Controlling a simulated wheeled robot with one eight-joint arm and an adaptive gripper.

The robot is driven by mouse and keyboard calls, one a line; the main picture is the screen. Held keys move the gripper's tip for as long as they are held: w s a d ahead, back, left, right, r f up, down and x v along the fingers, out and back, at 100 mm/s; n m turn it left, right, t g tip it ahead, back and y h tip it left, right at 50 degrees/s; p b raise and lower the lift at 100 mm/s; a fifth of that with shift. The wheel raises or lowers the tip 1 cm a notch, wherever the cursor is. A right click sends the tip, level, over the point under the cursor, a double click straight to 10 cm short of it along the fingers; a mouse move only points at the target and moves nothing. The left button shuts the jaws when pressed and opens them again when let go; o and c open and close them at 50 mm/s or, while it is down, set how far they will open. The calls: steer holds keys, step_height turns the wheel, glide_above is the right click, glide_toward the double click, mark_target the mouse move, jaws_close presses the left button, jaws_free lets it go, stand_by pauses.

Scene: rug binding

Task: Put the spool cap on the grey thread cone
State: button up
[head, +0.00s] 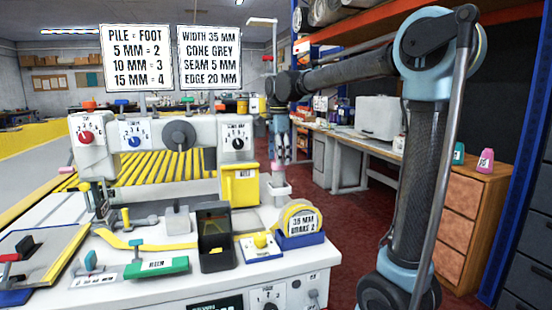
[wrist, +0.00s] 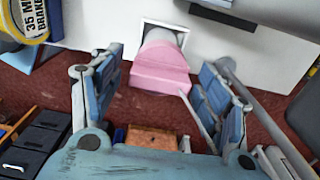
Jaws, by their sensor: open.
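In the wrist view a pink piece (wrist: 160,80), which looks like the spool cap, sits between my fingers at the near end of a pale grey cone (wrist: 162,36). The cone stands at a small white square holder (wrist: 182,27). In the head view the pale cone (head: 278,188) stands at the table's right back edge, below my gripper (head: 280,160). My gripper points down and is open, with a finger on each side of the pink piece. Gaps show between it and both fingers in the wrist view. How fully the pink piece seats on the cone cannot be told.
A black bin (head: 216,240), a green block (head: 156,267) and the sewing machine (head: 150,140) lie left. Pink (head: 485,161) and teal (head: 458,154) cones stand on a wooden cabinet (head: 470,210).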

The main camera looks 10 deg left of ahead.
step_height(320, 180, up, 13)
steer(key=s+d+f+n, duration=0.2)
steer(key=s+d+f, duration=0.25)
steer(key=d, duration=0.25)
steer(key=s+d+f+n+t, duration=0.1)
steer(key=s+d+f+n, duration=0.15)
steer(key=d+f, duration=0.45)
steer(key=s+d+f+n, duration=0.2)
steer(key=s+d+f, duration=0.2)
steer(key=d, duration=0.4)
steer(key=s+d+f+n, duration=0.3)
steer(key=s+d+f, duration=0.2)
steer(key=f, duration=0.6)
steer(key=s+d+f+n+t, duration=0.1)
steer(key=s+d+f+n, duration=0.2)
steer(key=s+f, duration=0.6)
step_height(320, 180, down, 2)
steer(key=shift+s+d+n, duration=0.2)
steer(key=shift+d+n, duration=0.15)
steer(key=shift+d, duration=0.6)
steer(key=shift+w+f, duration=0.2)
steer(key=shift+w, duration=0.35)
